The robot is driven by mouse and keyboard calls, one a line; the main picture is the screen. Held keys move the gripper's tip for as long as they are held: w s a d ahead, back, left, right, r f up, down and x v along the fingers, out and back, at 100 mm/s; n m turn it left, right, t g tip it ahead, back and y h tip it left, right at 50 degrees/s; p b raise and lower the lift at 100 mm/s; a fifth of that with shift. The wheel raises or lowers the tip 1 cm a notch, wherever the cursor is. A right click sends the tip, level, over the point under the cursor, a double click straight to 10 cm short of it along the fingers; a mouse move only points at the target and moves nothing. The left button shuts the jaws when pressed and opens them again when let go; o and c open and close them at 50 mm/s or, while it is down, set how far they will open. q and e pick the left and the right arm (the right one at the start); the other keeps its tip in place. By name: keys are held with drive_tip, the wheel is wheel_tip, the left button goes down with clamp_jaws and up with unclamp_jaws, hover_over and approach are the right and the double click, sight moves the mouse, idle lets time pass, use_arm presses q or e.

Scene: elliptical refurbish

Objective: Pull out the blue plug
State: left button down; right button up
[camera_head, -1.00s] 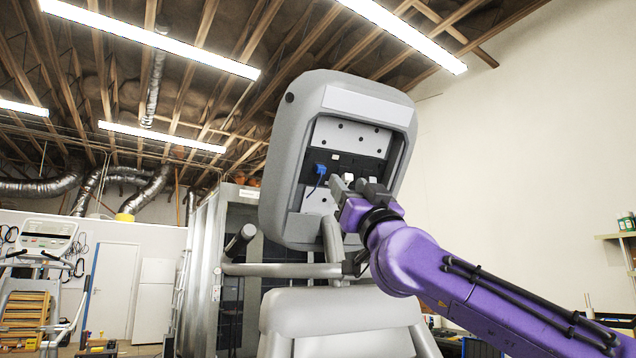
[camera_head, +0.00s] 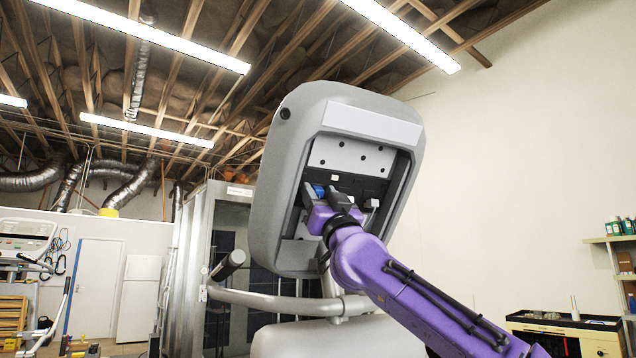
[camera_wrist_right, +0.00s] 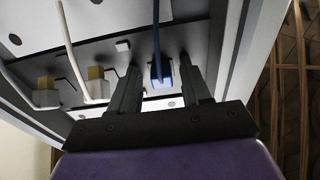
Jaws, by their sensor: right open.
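The blue plug (camera_head: 319,190) sits in the dark connector strip inside the open back of the grey console (camera_head: 273,165). In the right wrist view the blue plug (camera_wrist_right: 161,74) shows with its blue cable, between the two dark fingers of my right gripper (camera_wrist_right: 160,85). The fingers are apart, one on each side of the plug, with gaps visible. In the head view my right gripper (camera_head: 328,196) reaches into the console opening and partly hides the plug. My left gripper is not in view.
The console's raised rim surrounds the opening. A grey handrail (camera_head: 290,302) runs below it.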

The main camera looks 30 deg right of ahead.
drive_tip(key=shift+s+a+r, duration=0.15)
drive_tip(key=shift+s+r, duration=0.05)
drive_tip(key=shift+s, duration=0.2)
clamp_jaws()
drive_tip(key=shift+s+f+b, duration=0.2)
drive_tip(key=shift+f+b, duration=0.2)
drive_tip(key=shift+b, duration=0.2)
drive_tip(key=shift+s+f+b, duration=0.35)
drive_tip(key=shift+s+b, duration=0.1)
drive_tip(key=shift+w, duration=0.15)
unclamp_jaws()
